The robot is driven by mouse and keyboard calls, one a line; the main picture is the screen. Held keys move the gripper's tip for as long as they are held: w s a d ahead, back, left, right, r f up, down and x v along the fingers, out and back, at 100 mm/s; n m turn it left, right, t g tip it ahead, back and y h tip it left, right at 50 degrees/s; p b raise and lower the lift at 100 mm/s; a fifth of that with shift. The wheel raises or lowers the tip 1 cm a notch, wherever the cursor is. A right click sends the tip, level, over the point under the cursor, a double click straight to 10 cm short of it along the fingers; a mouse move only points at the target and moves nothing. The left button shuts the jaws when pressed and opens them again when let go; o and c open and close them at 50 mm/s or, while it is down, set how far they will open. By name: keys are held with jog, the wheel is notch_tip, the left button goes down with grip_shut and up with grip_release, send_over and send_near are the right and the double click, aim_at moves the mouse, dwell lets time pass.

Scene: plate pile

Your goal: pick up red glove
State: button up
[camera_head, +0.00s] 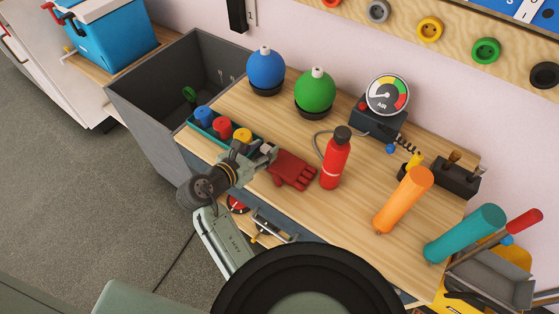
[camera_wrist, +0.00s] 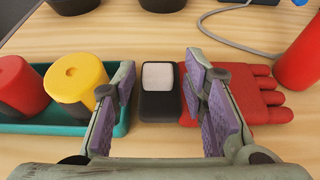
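The red glove (camera_head: 292,170) lies flat on the wooden workbench, its fingers toward the right. In the wrist view the glove (camera_wrist: 262,98) is at the right, partly hidden behind my right finger. A dark block-like piece with a light grey patch (camera_wrist: 159,76) adjoins its left end and looks like its cuff. My gripper (camera_head: 262,156) is at the glove's left end. In the wrist view my gripper (camera_wrist: 160,100) is open, with the dark piece showing between its fingers and a gap on each side. Contact cannot be told.
A teal tray (camera_wrist: 65,127) with red, yellow and blue capped pieces is close to the left finger. A red bottle (camera_head: 335,163) stands right of the glove. Blue (camera_head: 266,70) and green (camera_head: 315,93) round flasks stand behind.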

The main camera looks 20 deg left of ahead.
jog(key=c, duration=0.8)
jog(key=shift+r, duration=0.1)
